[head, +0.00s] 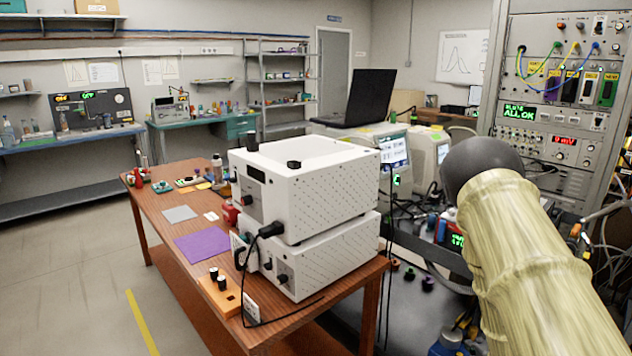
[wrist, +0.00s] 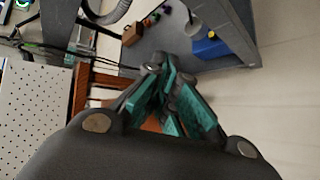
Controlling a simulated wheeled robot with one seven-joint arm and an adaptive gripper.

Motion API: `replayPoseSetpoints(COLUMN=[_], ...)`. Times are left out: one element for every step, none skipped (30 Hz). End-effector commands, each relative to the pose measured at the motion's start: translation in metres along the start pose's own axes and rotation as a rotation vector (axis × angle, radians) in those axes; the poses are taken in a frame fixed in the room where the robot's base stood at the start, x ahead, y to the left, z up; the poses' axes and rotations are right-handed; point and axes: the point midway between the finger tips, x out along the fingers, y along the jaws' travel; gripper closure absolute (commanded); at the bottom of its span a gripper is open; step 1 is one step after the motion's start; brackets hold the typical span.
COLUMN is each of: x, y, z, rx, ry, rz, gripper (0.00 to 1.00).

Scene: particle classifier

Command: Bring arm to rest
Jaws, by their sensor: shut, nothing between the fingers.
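My arm (head: 530,250), in a pale yellow sleeve with a dark rounded joint, stands at the right of the head view, beside the wooden table (head: 164,222). My gripper is outside the head view. In the wrist view my gripper (wrist: 168,75) has its teal-padded fingers together with nothing between them. It hangs in free space, apart from the things beyond it.
Two stacked white instrument boxes (head: 305,185) stand on the table, close to my arm's left. An instrument rack (head: 560,110) stands behind my arm at the right. In the wrist view a perforated white panel (wrist: 35,110) is at the left. Open floor (head: 70,270) lies left of the table.

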Motion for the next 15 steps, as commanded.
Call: replayPoseSetpoints(x=[-0.010,-0.016,-0.025,-0.031,-0.039,-0.049,-0.058,-0.067,-0.079,-0.089,-0.099,-0.114,-0.125,-0.137,-0.153], y=[-0.023,-0.037,-0.055,-0.069,-0.082,-0.099,-0.111,-0.124,-0.140,-0.151,-0.162,-0.176,-0.187,-0.197,-0.210], z=[-0.014,-0.023,-0.035,-0.043,-0.052,-0.064,-0.072,-0.081,-0.092,-0.101,-0.109,-0.120,-0.128,-0.137,-0.147], rx=[0.094,0.155,0.236,0.298,0.358,0.437,0.495,0.554,0.630,0.686,0.741,0.814,0.868,0.920,0.989], ry=[0.005,0.006,0.004,0.001,-0.006,-0.014,-0.023,-0.034,-0.053,-0.067,-0.083,-0.109,-0.131,-0.152,-0.186], rz=[-0.060,-0.096,-0.143,-0.180,-0.216,-0.265,-0.301,-0.338,-0.386,-0.423,-0.460,-0.508,-0.543,-0.580,-0.627], gripper=[1.00,1.00,1.00,1.00,1.00,1.00,1.00,1.00,1.00,1.00,1.00,1.00,1.00,1.00,1.00])
